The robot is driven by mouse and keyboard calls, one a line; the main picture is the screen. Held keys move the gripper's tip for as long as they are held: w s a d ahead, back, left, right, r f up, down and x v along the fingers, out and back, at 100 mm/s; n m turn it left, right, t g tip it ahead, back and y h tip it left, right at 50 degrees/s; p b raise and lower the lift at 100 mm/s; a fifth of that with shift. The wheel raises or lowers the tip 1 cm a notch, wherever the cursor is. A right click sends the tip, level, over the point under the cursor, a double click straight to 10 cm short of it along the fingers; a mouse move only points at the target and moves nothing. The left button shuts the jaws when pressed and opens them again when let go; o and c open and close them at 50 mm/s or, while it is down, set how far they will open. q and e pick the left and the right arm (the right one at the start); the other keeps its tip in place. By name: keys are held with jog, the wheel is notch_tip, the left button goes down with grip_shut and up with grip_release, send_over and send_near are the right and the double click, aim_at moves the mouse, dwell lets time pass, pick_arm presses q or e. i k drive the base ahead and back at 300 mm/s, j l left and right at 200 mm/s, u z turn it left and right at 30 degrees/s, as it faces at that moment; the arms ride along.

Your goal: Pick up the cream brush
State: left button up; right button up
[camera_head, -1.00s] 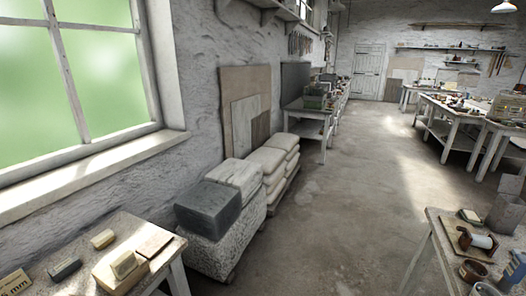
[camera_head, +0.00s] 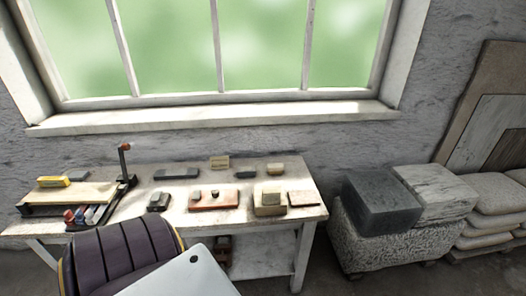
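I cannot make out a cream brush in this view. Neither of my grippers shows. A pale worktable (camera_head: 310,211) stands under the window with several small blocks and tools on it. A cream block (camera_head: 275,169) lies near its back right, and a cream block with a smaller piece on top (camera_head: 269,203) sits near the front right; neither has a clear brush shape.
A board with a dark frame (camera_head: 62,195) and a yellow box (camera_head: 53,181) are at the table's left. A reddish tray (camera_head: 213,203) lies mid-table. Dark and pale stone blocks (camera_head: 381,203) and sacks (camera_head: 490,222) stand to the right.

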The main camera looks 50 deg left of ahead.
aim_at(274, 169)
jog(key=i+l+u, duration=0.2)
jog(key=l+u, duration=0.15)
jog(key=i+l+u, duration=0.15)
jog(key=l+u, duration=0.15)
jog(key=l, duration=0.15)
jog(key=i+l+u, duration=0.1)
jog(key=l+u, duration=0.6)
jog(key=l, duration=0.2)
